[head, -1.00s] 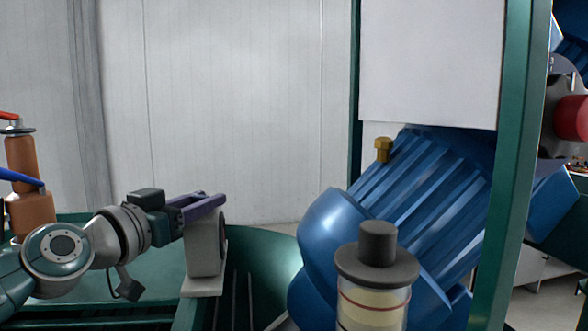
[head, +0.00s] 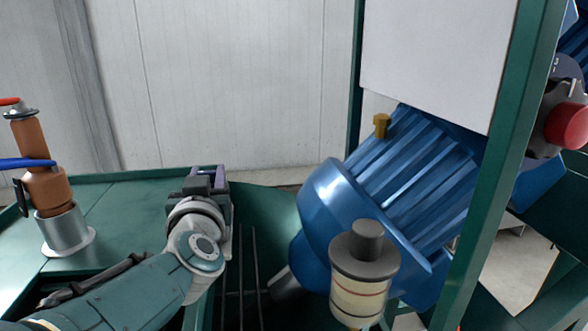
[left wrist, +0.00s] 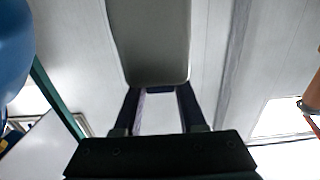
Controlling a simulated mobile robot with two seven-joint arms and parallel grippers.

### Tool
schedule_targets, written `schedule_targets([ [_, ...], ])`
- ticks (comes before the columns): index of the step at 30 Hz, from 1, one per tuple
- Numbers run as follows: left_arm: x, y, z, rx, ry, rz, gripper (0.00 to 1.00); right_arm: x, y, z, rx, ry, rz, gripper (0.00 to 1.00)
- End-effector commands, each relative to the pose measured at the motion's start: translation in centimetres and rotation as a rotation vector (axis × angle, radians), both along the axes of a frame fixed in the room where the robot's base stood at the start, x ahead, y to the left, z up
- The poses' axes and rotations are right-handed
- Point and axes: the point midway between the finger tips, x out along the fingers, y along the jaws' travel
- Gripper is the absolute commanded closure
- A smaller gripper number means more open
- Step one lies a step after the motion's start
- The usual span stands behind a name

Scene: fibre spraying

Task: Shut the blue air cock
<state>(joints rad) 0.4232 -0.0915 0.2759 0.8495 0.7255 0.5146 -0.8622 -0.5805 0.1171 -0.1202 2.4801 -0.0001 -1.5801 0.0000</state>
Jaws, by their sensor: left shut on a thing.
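The blue air cock shows as a blue lever (head: 28,163) on an upright brown cylinder (head: 47,188) at the left of the head view. The lever points left, roughly level. My left gripper (head: 212,174) is to the right of it, well apart, pointing away from the camera. Its purple fingers are shut on a grey rounded block (left wrist: 150,40), which fills the top middle of the left wrist view. In the head view the block is largely hidden by the gripper. My right gripper is not in view.
A red lever (head: 10,101) sits on top of the brown cylinder, which stands in a grey metal cup (head: 66,230) on the green surface (head: 120,205). A blue motor (head: 340,200), a clear jar with a grey cap (head: 365,262) and a green post (head: 495,190) stand to the right.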

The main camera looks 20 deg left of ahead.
Motion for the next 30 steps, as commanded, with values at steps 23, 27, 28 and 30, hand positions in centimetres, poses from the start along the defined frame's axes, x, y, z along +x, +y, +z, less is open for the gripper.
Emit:
schedule_targets([
  [23,0.01,0.04,0.02,0.0,0.0,0.008,0.3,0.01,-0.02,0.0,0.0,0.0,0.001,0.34],
  [27,-0.02,0.03,0.02,0.0,0.0,0.008,0.3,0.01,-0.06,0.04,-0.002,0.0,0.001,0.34],
  [28,-0.09,-0.01,0.04,-0.001,0.001,0.008,0.3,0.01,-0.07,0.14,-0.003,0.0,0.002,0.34],
  [30,-0.44,-0.28,0.19,0.0,0.002,0.007,0.3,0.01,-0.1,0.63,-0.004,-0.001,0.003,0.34],
])
